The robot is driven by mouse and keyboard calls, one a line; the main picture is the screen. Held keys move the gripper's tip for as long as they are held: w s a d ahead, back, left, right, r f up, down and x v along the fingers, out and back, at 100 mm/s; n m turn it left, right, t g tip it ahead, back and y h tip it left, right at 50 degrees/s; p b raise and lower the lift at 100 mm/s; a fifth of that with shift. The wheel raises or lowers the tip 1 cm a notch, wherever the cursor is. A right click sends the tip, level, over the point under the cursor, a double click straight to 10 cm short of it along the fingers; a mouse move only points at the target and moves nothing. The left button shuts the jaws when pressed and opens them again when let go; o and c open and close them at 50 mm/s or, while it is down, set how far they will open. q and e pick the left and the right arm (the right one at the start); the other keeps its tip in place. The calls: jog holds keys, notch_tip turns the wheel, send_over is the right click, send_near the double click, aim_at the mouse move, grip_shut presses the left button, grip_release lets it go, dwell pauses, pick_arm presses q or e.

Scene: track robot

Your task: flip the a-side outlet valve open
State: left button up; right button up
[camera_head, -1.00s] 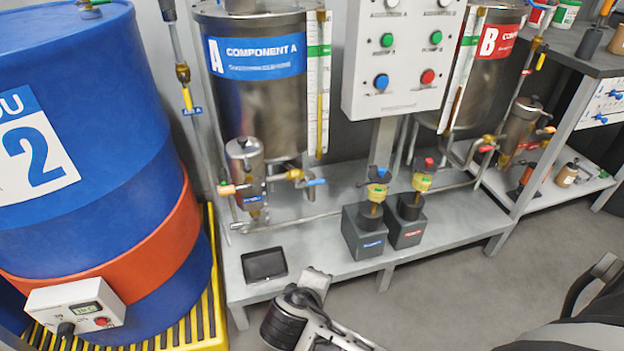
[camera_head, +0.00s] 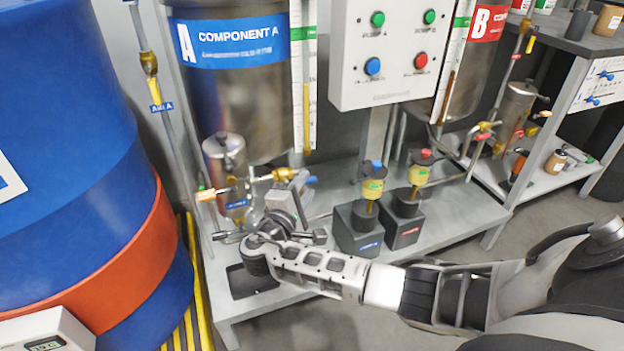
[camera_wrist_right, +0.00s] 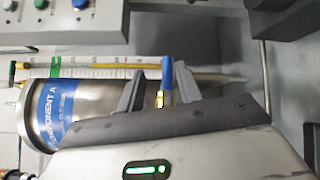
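The A tank (camera_head: 232,85) has a blue COMPONENT A label. A brass valve (camera_head: 262,179) with a blue lever (camera_head: 311,180) sits on the pipe beneath it, and this looks like the A-side outlet valve. My right gripper (camera_head: 293,187) is in front of this valve and hides part of it. In the right wrist view the blue lever (camera_wrist_right: 167,74) stands between the two spread fingers of my right gripper (camera_wrist_right: 159,72). I cannot tell whether either finger touches it. My left gripper is not in view.
A steel canister (camera_head: 226,160) with an orange-handled valve (camera_head: 207,195) stands left of the gripper. Two dark pump blocks (camera_head: 357,238) stand right of it on the grey shelf (camera_head: 460,218). The control box (camera_head: 393,95) hangs above. A blue drum (camera_head: 85,130) fills the left side.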

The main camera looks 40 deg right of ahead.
jog(key=x, duration=0.5)
jog(key=shift+b, duration=0.35)
